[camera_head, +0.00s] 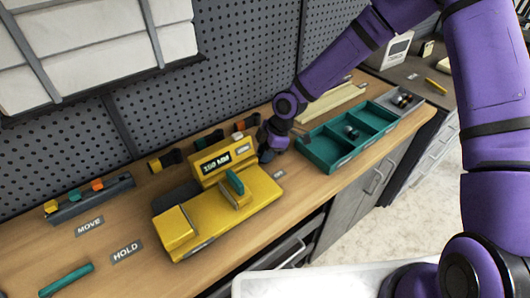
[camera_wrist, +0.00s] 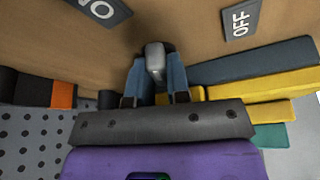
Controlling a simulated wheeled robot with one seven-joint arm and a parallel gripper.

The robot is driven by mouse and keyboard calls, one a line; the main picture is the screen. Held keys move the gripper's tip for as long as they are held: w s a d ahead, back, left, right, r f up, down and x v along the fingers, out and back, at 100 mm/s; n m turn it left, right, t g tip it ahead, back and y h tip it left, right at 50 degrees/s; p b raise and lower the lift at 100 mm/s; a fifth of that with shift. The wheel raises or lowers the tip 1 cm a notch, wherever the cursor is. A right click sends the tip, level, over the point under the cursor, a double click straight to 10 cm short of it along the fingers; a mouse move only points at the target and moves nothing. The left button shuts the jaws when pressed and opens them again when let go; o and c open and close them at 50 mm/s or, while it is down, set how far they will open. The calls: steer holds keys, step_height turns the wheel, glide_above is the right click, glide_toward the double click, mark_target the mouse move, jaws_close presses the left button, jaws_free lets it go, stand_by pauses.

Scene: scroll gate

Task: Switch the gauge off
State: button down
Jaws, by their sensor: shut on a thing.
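The yellow gauge (camera_head: 238,188) sits on the wooden bench, with a dark display (camera_head: 216,163) showing white digits and "MM" and a teal piece (camera_head: 235,181) on top. My gripper (camera_head: 268,152) is low at its back right corner. In the wrist view, my gripper (camera_wrist: 155,88) is shut on a grey rounded lever (camera_wrist: 155,58) between its fingertips. The OFF label (camera_wrist: 241,20) lies to the right of the lever and the ON label (camera_wrist: 102,10) to the left. The gauge's yellow side (camera_wrist: 262,87) shows right of the fingers. The lever is hidden in the head view.
A teal divided tray (camera_head: 318,157) stands right of my gripper. MOVE (camera_head: 89,226) and HOLD (camera_head: 126,251) labels lie left of the gauge, near a dark rack (camera_head: 90,200) with coloured pieces. A teal bar (camera_head: 66,280) lies at the front left. A perforated wall (camera_head: 235,85) stands behind.

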steer(key=m+t, duration=0.1)
steer(key=m, duration=0.3)
steer(key=shift+r+m+t, duration=0.1)
steer(key=shift+m+t, duration=0.2)
steer(key=shift+t, duration=0.1)
steer(key=shift+m+t, duration=0.6)
steer(key=shift+m, duration=1.2)
steer(key=c, duration=1.1)
jaws_free()
steer(key=shift+s, duration=0.1)
steer(key=v, duration=1)
steer(key=shift+r, duration=0.35)
